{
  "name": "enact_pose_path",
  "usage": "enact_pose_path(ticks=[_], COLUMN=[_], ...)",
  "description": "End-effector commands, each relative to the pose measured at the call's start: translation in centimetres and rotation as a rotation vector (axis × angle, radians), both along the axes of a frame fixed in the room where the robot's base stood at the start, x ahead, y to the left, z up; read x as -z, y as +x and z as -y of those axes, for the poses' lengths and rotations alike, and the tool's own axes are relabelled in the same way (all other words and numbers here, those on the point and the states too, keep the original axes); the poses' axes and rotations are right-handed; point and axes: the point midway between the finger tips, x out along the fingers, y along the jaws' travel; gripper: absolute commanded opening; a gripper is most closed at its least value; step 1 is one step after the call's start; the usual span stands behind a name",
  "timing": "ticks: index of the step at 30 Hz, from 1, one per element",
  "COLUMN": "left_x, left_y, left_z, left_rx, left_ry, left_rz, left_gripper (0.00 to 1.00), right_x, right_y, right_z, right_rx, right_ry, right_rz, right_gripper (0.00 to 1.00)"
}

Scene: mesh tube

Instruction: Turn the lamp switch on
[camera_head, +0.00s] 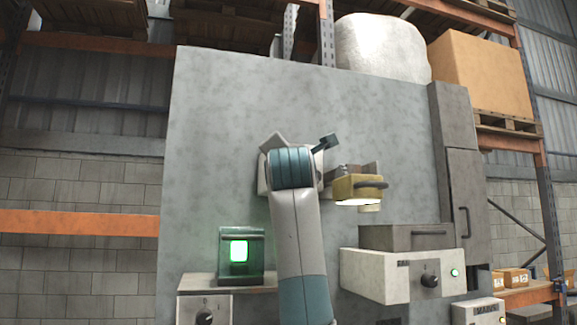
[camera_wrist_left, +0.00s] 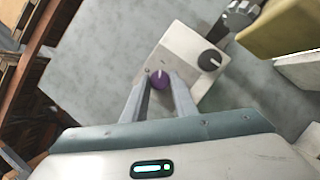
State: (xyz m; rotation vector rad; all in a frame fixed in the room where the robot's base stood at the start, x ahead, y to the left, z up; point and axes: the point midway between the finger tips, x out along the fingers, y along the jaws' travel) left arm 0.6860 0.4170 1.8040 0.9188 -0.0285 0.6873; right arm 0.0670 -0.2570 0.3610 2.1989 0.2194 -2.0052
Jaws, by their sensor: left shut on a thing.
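A small pale switch box (camera_wrist_left: 186,70) is fixed to the grey panel. It carries a purple knob (camera_wrist_left: 159,78) and a black knob (camera_wrist_left: 210,60) with a white mark. My left gripper (camera_wrist_left: 160,86) has its fingers on either side of the purple knob and is shut on it. In the head view my left arm covers the gripper and most of the box (camera_head: 263,178). A yellow lamp (camera_head: 357,189) is mounted right of the arm, and its underside looks bright. It also shows in the left wrist view (camera_wrist_left: 282,28). My right gripper is out of view.
A green-lit device (camera_head: 241,256) stands on a ledge at lower left. A white control box (camera_head: 390,277) with a black knob and green light juts out at lower right. A tall grey cabinet (camera_head: 463,190) is at right. The upper grey panel (camera_head: 220,100) is mostly clear.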

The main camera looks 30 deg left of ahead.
Motion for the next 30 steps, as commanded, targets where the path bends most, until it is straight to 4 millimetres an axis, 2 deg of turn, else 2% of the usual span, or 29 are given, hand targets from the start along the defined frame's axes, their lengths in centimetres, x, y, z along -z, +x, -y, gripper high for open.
enact_pose_path(ticks=[15, 16, 18, 30], left_x=[-0.04, -0.04, -0.04, 0.09], left_y=[-0.02, -0.02, -0.02, -0.19], left_z=[-0.04, -0.04, -0.04, 0.10], left_rx=[-0.001, -0.001, -0.001, 0.000], left_ry=[0.022, 0.022, 0.022, 0.021], left_rz=[-0.025, -0.025, -0.025, -0.024], left_gripper=[0.03, 0.28, 0.44, 0.44], right_x=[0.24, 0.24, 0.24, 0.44], right_y=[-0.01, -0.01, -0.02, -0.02], right_z=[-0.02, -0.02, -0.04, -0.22], right_rx=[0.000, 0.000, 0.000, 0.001], right_ry=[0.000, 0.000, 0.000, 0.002], right_rz=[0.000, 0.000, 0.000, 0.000], right_gripper=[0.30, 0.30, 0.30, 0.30])
